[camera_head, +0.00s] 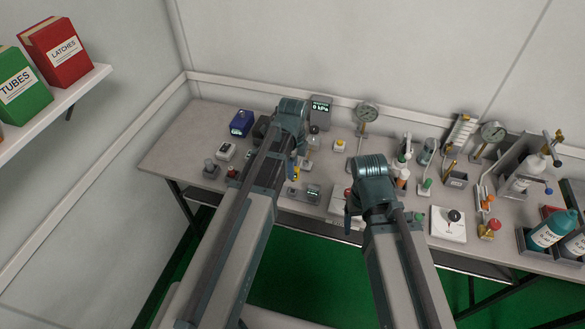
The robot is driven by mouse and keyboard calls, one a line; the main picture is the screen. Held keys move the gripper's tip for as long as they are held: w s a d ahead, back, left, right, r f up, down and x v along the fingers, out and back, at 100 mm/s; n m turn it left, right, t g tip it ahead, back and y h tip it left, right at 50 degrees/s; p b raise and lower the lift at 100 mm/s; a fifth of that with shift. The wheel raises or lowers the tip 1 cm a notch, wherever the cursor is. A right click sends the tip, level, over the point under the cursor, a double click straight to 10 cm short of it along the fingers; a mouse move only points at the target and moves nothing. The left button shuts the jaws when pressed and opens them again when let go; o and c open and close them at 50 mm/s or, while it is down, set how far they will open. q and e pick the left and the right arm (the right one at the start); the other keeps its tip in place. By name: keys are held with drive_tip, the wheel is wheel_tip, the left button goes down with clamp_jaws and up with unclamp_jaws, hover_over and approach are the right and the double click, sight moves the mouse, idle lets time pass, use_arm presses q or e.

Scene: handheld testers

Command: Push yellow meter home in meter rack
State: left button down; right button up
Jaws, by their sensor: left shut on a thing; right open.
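My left gripper (292,166) reaches over the bench left of its middle and points down. It is shut on a small yellow thing (296,173), most likely the yellow meter; my arm hides much of it. A low grey unit with a small display (312,192) sits just below it in the picture, perhaps the meter rack, partly behind my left arm. I cannot tell whether the yellow thing touches it. My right gripper (351,217) is open and empty, to the right near the front edge of the bench, above a pale box.
A grey "0 kPa" display unit (320,112) and a dial gauge (366,113) stand at the back. A blue device (241,123) stands left. A white box with a black knob (448,225) and bottles (552,231) are right. The far left of the bench (172,150) is clear.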

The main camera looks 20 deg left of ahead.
use_arm(q)
drive_tip(key=shift+f+b, duration=1.7)
drive_tip(key=shift+f, duration=0.25)
drive_tip(key=shift+f+b, duration=1.5)
drive_tip(key=c, duration=0.6)
unclamp_jaws()
drive_tip(key=shift+r, duration=0.15)
wheel_tip(320, 180, up, 14)
drive_tip(key=p, duration=1.4)
drive_tip(key=shift+f, duration=0.2)
